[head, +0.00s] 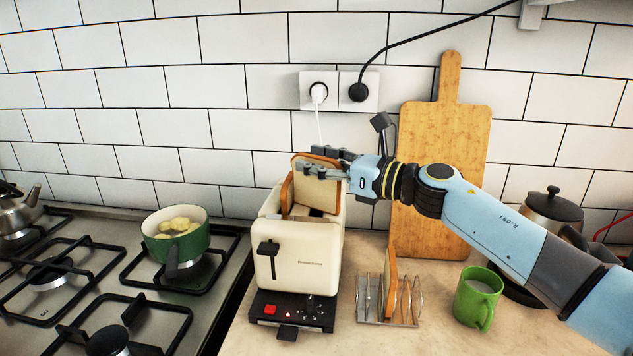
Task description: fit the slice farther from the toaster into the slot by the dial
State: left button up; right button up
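The cream toaster (304,262) stands on the counter, with a black lever on its front and a dark panel with a red button and small controls below. My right gripper (324,162) is above it, shut on the upper part of a bread slice (319,190). This slice is upright and slightly tilted over the toaster top; whether its lower edge is inside a slot is hard to tell. A brown crust edge (286,196) shows just left of it, apparently another slice in the toaster. Another slice (390,283) stands in the wire rack (415,312) to the right. My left gripper is out of view.
A green mug (478,298) stands right of the rack. A wooden board (437,225) leans on the tiled wall behind my arm. A dark-lidded pot (551,208) is at the right. The hob with a green pot (176,243) lies left.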

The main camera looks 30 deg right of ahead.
grip_shut()
jog(key=shift+r, duration=0.15)
